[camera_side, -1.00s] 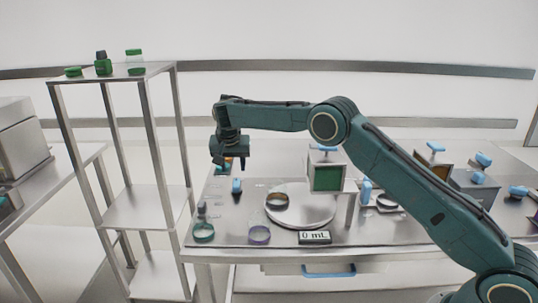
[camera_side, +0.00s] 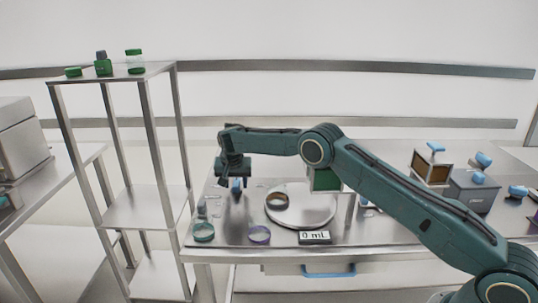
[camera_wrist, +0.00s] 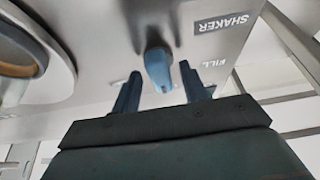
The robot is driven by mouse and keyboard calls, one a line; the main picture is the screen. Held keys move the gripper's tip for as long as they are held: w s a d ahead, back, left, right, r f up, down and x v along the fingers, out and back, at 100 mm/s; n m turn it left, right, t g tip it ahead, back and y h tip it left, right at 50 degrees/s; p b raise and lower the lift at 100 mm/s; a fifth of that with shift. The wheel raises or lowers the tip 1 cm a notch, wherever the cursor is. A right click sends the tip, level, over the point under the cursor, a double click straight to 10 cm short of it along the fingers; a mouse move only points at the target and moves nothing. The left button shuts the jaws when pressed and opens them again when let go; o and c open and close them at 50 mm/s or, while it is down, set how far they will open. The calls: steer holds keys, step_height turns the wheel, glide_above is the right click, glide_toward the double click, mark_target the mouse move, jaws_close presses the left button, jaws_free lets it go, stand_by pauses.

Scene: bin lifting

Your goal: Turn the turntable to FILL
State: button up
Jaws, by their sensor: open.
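The turntable (camera_side: 323,215) is a pale round disc on the steel bench, with a dark ring-shaped dish (camera_side: 277,200) on its left part. A curved edge of the turntable shows at the left of the wrist view (camera_wrist: 66,62). A blue knob (camera_wrist: 158,68) stands left of the labels SHAKER (camera_wrist: 224,21) and FILL (camera_wrist: 215,69). My gripper (camera_wrist: 160,90) is open, its two blue fingers on either side of the knob's near end in the picture. In the side view my gripper (camera_side: 236,185) is low over the bench left of the turntable; whether it touches the knob cannot be told.
A green-faced box (camera_side: 326,180) stands over the turntable's right part. A display (camera_side: 314,237) reading 0 mL is in front.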

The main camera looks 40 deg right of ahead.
jaws_close()
steer(key=shift+n, duration=0.5)
steer(key=n+y, duration=0.1)
steer(key=n, duration=0.1)
steer(key=n+t+y, duration=0.1)
steer(key=n, duration=0.2)
steer(key=shift+d+r, duration=0.1)
steer(key=shift+d, duration=0.1)
steer(key=n+y, duration=0.1)
steer(key=n, duration=0.2)
steer(key=n+y, duration=0.1)
steer(key=n, duration=0.3)
steer(key=shift+d+y, duration=0.15)
steer(key=shift+y, duration=0.25)
jaws_free()
